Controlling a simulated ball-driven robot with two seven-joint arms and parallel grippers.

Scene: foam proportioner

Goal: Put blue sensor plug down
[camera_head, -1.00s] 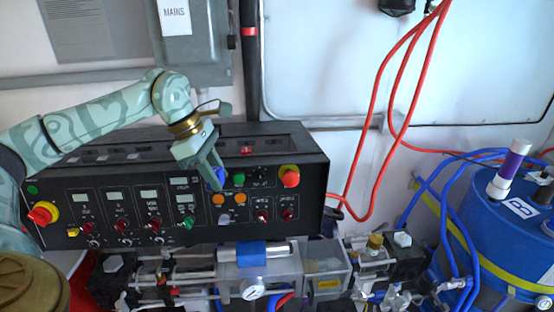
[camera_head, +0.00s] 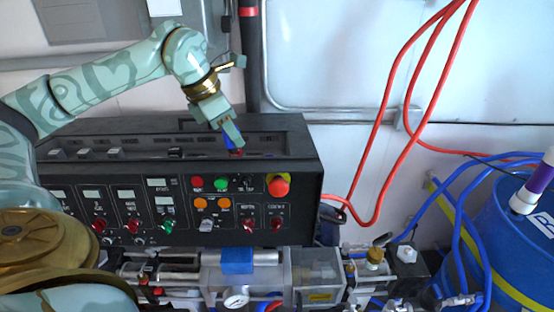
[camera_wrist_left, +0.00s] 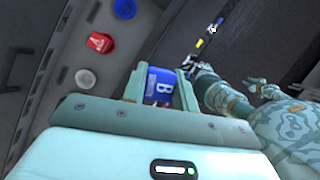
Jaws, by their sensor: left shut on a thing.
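My left gripper (camera_head: 233,141) is above the recessed top of the black control console (camera_head: 90,212), toward its right half. It is shut on the blue sensor plug (camera_head: 228,141), which is mostly hidden by the fingers in the head view. In the left wrist view the blue plug (camera_wrist_left: 160,86) shows a white "B" label between the fingers. A red plug (camera_head: 237,152) shows just below the gripper. In the left wrist view the red plug (camera_wrist_left: 100,42) stands apart from the fingers, with a white mark on it. I cannot tell whether the blue plug touches the console.
Red emergency button (camera_head: 279,186) and several coloured buttons are on the console face. Pump hardware (camera_head: 236,275) lies in front. Red hoses (camera_head: 380,165) hang to the right. A blue drum (camera_head: 520,235) stands at far right.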

